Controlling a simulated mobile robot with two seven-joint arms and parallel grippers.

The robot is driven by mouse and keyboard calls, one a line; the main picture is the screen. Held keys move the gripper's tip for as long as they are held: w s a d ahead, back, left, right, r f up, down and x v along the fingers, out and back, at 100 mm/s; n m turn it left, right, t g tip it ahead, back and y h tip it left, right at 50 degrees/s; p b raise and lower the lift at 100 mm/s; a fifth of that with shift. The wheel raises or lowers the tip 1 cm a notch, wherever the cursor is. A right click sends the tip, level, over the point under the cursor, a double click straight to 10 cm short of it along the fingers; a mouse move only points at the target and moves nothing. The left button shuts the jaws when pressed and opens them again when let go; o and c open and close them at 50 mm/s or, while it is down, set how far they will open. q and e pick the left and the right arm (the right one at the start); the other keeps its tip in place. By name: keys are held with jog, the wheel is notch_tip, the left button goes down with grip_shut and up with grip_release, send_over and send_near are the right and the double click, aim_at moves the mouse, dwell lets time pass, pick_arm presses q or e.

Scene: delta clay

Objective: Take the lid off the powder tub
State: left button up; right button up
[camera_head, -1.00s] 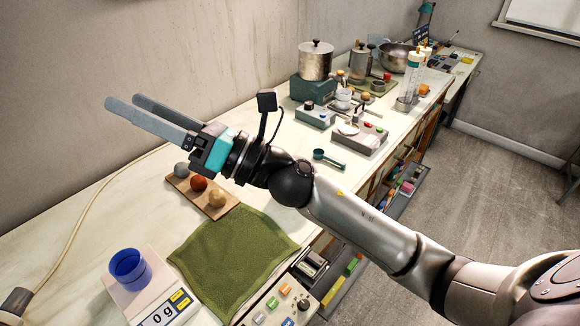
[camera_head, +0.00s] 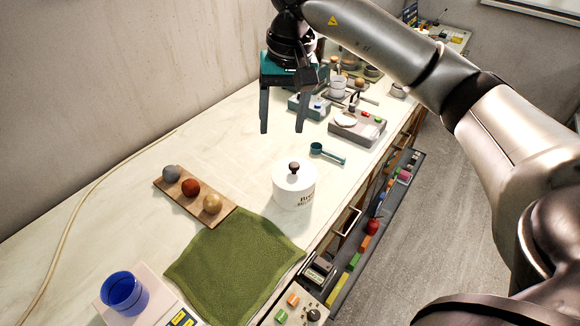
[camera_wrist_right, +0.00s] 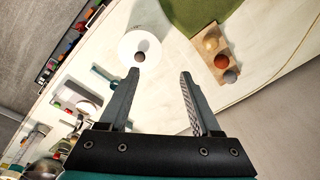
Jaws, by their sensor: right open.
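The powder tub (camera_head: 294,195) is a white round tub with dark lettering, standing upright on the counter just beyond the green cloth. Its white lid (camera_head: 290,177) with a dark round knob (camera_head: 294,166) is on it. In the right wrist view the lid (camera_wrist_right: 128,53) and its knob (camera_wrist_right: 139,57) show from above, beyond the left fingertip. My right gripper (camera_head: 282,130) is open and empty, pointing down above the counter, apart from the tub and behind it in the head view. It also shows in the right wrist view (camera_wrist_right: 161,74). My left gripper is not in view.
A green cloth (camera_head: 236,262) lies in front of the tub. A wooden board (camera_head: 218,219) with three balls is left of it. A teal scoop (camera_head: 326,152) and a grey device (camera_head: 357,130) lie behind. A blue cup (camera_head: 124,292) stands front left.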

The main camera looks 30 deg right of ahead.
jog(key=d, duration=0.2)
jog(key=h, duration=0.1)
send_over(294, 165)
jog(key=s+a, duration=0.1)
jog(key=f, duration=0.9)
jog(key=shift+s, duration=0.2)
jog(key=shift+w+d+f, duration=0.2)
jog(key=shift+f, duration=0.65)
jog(key=shift+w+d+f, duration=0.15)
jog(key=shift+w+f, duration=0.1)
jog(key=shift+f, duration=0.6)
jog(key=shift+w+d+f, duration=0.2)
jog(key=shift+f, duration=0.65)
grip_shut()
